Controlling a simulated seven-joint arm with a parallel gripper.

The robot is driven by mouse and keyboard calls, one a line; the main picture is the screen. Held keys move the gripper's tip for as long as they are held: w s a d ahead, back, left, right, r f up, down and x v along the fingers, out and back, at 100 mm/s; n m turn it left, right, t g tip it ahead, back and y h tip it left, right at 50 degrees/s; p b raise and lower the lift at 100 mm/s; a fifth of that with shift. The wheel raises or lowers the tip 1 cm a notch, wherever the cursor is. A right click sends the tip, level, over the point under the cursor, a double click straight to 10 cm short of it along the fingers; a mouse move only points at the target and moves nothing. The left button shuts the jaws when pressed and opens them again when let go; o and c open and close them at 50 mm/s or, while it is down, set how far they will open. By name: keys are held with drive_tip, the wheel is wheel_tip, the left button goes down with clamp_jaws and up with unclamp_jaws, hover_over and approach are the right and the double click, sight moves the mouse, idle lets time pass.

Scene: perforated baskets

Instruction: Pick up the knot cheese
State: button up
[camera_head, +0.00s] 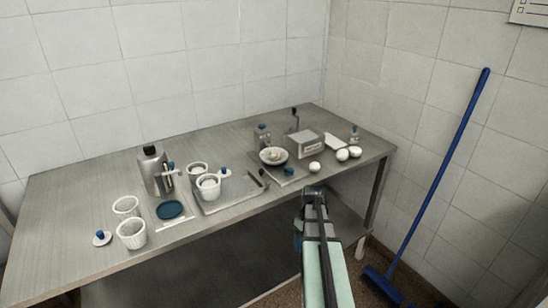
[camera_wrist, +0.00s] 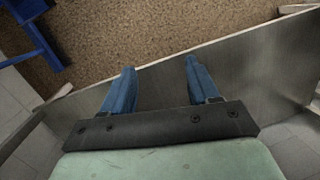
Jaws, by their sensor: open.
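Several small white rounded pieces that look like cheese sit at the right of the steel table. One white piece (camera_head: 315,167) lies near the front edge, and two others, a left one (camera_head: 342,155) and a right one (camera_head: 355,152), lie further right. A pale lump (camera_head: 273,154) rests on a round dish. I cannot tell which of these is the knot cheese. My gripper (camera_wrist: 160,66) is open, its blue fingers apart with nothing between them. The wrist view shows floor and the table's edge beneath it, and no cheese. In the head view my arm ends near the table's front edge.
The steel table (camera_head: 85,190) holds white perforated baskets, one at front left (camera_head: 132,234), a steel canister (camera_head: 155,172), a tray (camera_head: 222,203) and a grey box-shaped device (camera_head: 305,143). A blue broom (camera_head: 440,180) leans on the right wall. The table's back left is clear.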

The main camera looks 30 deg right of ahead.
sight(274, 152)
drive_tip(key=d+r+t, duration=0.1)
drive_tip(key=d+r, duration=0.8)
drive_tip(key=w+d+r+n, duration=0.1)
drive_tip(key=w+r+n, duration=0.1)
drive_tip(key=w+r, duration=0.2)
drive_tip(key=w+d+r+n+t+h, duration=0.1)
drive_tip(key=w+r+n, duration=0.1)
drive_tip(key=w+r, duration=0.3)
drive_tip(key=w+d+r+n, duration=0.1)
drive_tip(key=w+r, duration=0.4)
drive_tip(key=r, duration=0.1)
drive_tip(key=shift+w+d+r+n+h, duration=0.1)
drive_tip(key=shift+w+r+n+h, duration=0.05)
drive_tip(key=shift+r+n+h, duration=0.2)
drive_tip(key=w+a+r+n+t, duration=0.1)
drive_tip(key=w+a+r+n, duration=0.2)
drive_tip(key=w+r, duration=0.3)
drive_tip(key=w+a+r+n+t, duration=0.1)
drive_tip(key=w+a+r+n, duration=0.3)
drive_tip(key=w, duration=0.4)
drive_tip(key=shift+m+h, duration=0.25)
drive_tip(key=shift+m, duration=0.1)
drive_tip(key=x, duration=1.3)
drive_tip(key=shift+s+f, duration=0.1)
drive_tip(key=shift+s, duration=0.3)
